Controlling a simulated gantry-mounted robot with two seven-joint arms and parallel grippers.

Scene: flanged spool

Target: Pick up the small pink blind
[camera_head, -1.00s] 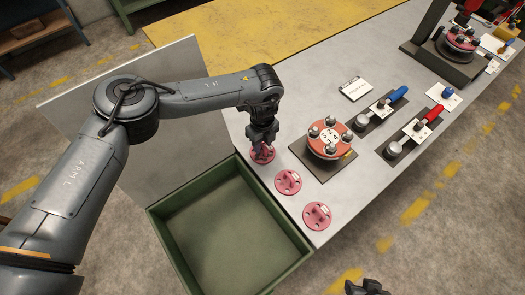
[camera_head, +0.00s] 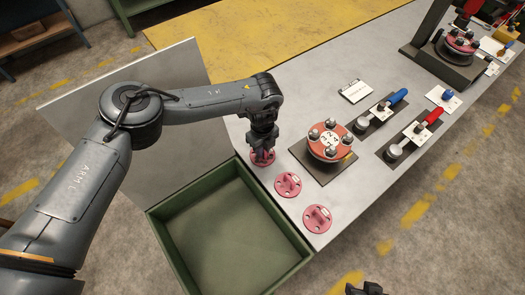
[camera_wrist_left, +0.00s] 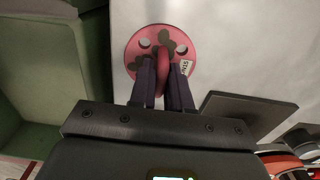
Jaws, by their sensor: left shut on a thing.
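Three pink flanged discs with raised handles lie in a row near the bench's left edge. The farthest pink blind (camera_head: 269,161) is under my left gripper (camera_head: 263,149). In the left wrist view this blind (camera_wrist_left: 135,63) is a round pink plate with holes, an upright loop and a small white label. My left gripper (camera_wrist_left: 163,75) is shut on the loop, and its fingers hide part of the plate. The plate appears flat on the bench. The middle pink blind (camera_head: 288,184) and the nearest pink blind (camera_head: 317,218) stand free. A dark part at the bottom edge may be my right gripper (camera_head: 367,288).
A green open crate (camera_head: 155,222) stands left of the bench and looks empty. A red flanged spool (camera_head: 330,140) on a dark plate is close right of the blinds. Blue-handled (camera_head: 397,96) and red-handled (camera_head: 434,115) tools lie farther right, with a white card (camera_head: 356,90) behind.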

